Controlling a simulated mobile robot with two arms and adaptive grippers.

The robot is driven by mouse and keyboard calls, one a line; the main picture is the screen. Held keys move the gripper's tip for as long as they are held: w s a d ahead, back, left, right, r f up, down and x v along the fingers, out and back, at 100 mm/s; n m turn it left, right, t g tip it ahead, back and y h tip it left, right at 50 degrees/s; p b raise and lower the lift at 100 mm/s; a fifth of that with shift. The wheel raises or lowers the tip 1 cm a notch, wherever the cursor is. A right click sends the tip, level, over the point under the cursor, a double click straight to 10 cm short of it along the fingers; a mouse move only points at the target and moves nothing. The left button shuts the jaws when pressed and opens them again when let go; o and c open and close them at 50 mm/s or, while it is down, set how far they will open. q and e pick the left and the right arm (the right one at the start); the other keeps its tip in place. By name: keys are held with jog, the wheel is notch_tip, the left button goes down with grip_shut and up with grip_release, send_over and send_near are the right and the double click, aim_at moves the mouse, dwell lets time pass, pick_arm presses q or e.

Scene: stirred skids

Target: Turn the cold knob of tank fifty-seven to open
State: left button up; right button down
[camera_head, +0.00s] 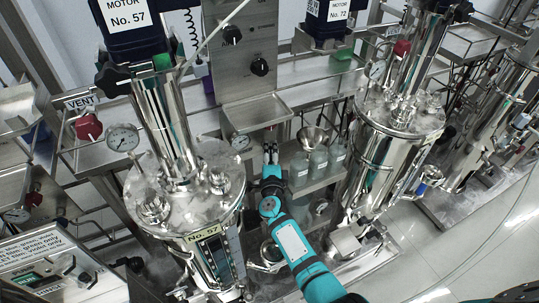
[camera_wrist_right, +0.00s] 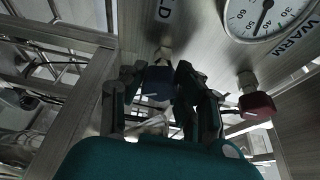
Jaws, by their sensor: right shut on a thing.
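In the right wrist view, the cold knob (camera_wrist_right: 158,84) is dark blue, under a label ending in "LD" (camera_wrist_right: 166,9). My right gripper (camera_wrist_right: 158,80) is shut on it, one finger on each side. The knob is partly hidden by the fingers, and its turn position cannot be told. My left gripper is not in view.
A red knob (camera_wrist_right: 257,103) under the "WARM" label and a dial gauge (camera_wrist_right: 266,14) sit right of the cold knob. Bottles (camera_head: 318,160) stand on a shelf right of my gripper. The tank of motor 72 (camera_head: 395,130) stands farther right.

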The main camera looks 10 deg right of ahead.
jog(key=shift+f, duration=0.1)
dwell(0.4)
jog(key=c, duration=0.9)
grip_release()
